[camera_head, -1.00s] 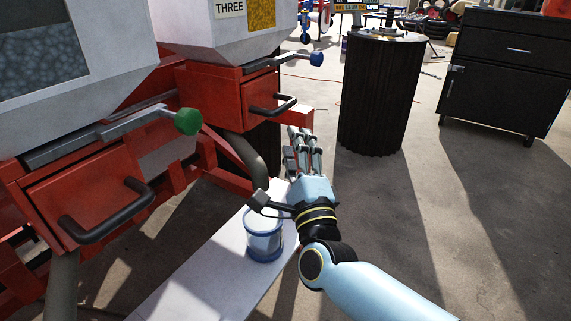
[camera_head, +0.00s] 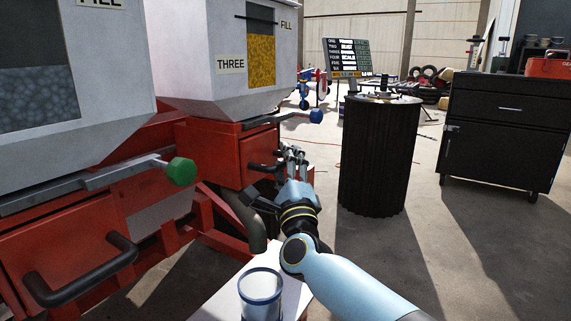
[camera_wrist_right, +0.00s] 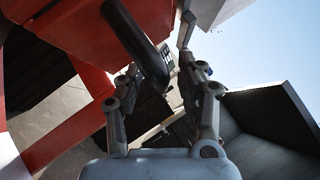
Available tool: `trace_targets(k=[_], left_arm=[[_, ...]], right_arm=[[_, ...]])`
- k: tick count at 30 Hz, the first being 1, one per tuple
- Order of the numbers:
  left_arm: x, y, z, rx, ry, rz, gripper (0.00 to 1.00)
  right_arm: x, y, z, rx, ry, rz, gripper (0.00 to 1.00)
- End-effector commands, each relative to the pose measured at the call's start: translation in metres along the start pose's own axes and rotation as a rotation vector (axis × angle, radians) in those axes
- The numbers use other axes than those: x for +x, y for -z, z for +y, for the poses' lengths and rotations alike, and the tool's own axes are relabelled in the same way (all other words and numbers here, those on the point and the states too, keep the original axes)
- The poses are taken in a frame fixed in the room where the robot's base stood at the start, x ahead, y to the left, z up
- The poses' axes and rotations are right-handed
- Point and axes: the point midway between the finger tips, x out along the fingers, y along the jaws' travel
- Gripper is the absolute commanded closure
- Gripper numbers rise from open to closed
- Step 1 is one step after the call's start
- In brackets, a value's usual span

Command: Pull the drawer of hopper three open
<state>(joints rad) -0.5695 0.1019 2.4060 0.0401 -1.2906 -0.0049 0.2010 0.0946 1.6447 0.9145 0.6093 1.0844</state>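Hopper three (camera_head: 215,50), a pale bin with a THREE label, stands on a red housing. Its red drawer (camera_head: 225,155) looks shut, with a black bar handle (camera_head: 262,168) on the front. My right gripper (camera_head: 290,153) is just right of this handle, its fingers pointing away from me. In the right wrist view my gripper (camera_wrist_right: 165,75) is open, with a gap between its fingers. There the black handle (camera_wrist_right: 135,35) slants down toward the gap, by the left finger; I cannot tell whether they touch. My left gripper is not in view.
A blue-knobbed lever (camera_head: 316,116) sticks out above the drawer. A neighbouring hopper has a green-knobbed lever (camera_head: 181,171) and a black handle (camera_head: 85,273). A clear cup (camera_head: 260,297) stands on a white bench below my arm. A black ribbed drum (camera_head: 378,160) stands to the right.

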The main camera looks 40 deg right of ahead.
Motion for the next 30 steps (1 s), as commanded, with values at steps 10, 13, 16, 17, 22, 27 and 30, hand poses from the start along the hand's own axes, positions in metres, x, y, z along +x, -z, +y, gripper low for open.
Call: trace_targets(k=[10, 13, 16, 17, 22, 27, 30], left_arm=[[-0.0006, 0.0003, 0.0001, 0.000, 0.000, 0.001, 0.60], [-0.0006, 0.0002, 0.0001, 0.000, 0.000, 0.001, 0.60], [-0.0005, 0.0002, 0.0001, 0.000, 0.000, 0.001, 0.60], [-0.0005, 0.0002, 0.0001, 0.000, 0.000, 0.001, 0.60], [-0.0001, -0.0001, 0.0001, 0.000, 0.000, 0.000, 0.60], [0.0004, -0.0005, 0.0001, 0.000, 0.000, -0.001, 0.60], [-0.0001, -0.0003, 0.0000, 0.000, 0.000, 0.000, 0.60]], right_arm=[[0.0010, 0.0002, 0.0004, 0.000, -0.001, 0.000, 0.72], [0.0009, 0.0001, 0.0004, 0.000, -0.001, 0.000, 0.85], [0.0008, 0.0001, 0.0005, 0.000, -0.002, 0.000, 0.98], [0.0008, 0.0001, 0.0006, 0.000, -0.002, 0.000, 1.00], [0.0005, 0.0003, 0.0012, 0.000, -0.003, 0.000, 1.00], [0.0002, 0.0004, 0.0017, 0.001, -0.005, 0.000, 1.00], [-0.0005, 0.0011, 0.0013, 0.001, -0.006, 0.001, 1.00]])
